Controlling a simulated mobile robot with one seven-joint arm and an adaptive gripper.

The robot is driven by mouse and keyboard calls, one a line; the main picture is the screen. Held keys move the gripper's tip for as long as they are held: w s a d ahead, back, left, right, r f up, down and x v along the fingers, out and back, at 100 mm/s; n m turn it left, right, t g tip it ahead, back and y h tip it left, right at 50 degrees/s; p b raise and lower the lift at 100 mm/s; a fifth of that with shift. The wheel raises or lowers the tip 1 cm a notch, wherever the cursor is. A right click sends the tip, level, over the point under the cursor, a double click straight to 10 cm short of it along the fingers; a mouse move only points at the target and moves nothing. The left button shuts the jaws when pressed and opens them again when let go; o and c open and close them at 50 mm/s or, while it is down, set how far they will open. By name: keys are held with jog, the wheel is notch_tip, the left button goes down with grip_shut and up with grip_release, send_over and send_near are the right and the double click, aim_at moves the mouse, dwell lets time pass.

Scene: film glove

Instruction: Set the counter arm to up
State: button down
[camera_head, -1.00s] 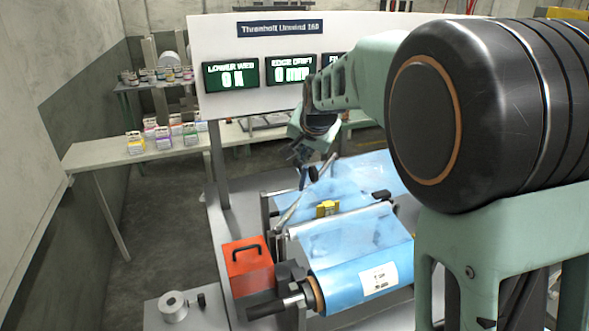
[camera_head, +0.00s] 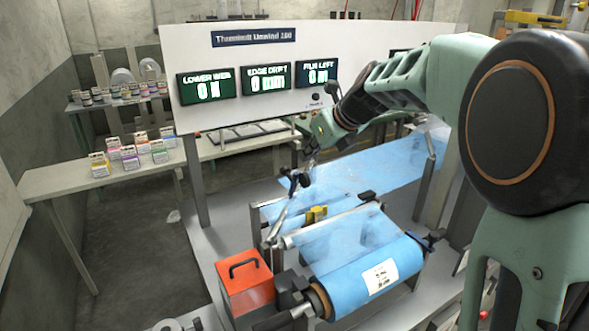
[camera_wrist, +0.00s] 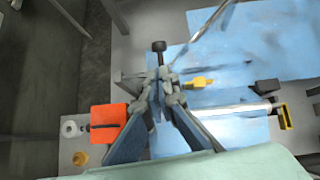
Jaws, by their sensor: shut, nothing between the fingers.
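A thin metal lever (camera_head: 281,217), which looks like the counter arm, rises at a slant from the left side of the film unwinder. A dark knob (camera_head: 302,180) shows near its upper end; a black knob (camera_wrist: 158,46) also shows just beyond my fingertips in the wrist view. My gripper (camera_head: 308,164) is shut and empty, close by the lever's upper end. It also shows in the wrist view (camera_wrist: 165,83). I cannot tell whether it touches the lever, since the fingers hide part of the contact area. A blue film roll (camera_head: 362,278) lies in front.
A red box (camera_head: 245,287) with a black handle stands left of the roll. A yellow block (camera_head: 316,214) sits behind the front roller. The display panel (camera_head: 360,37) stands behind. Small cartons (camera_head: 130,157) rest on a left side table. Open floor lies left of the machine.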

aim_at(288, 171)
jog(key=shift+m, duration=0.3)
jog(key=x, duration=1)
jog(key=shift+a+r, duration=0.1)
jog(key=shift+r, duration=0.05)
jog(key=shift+w, duration=0.1)
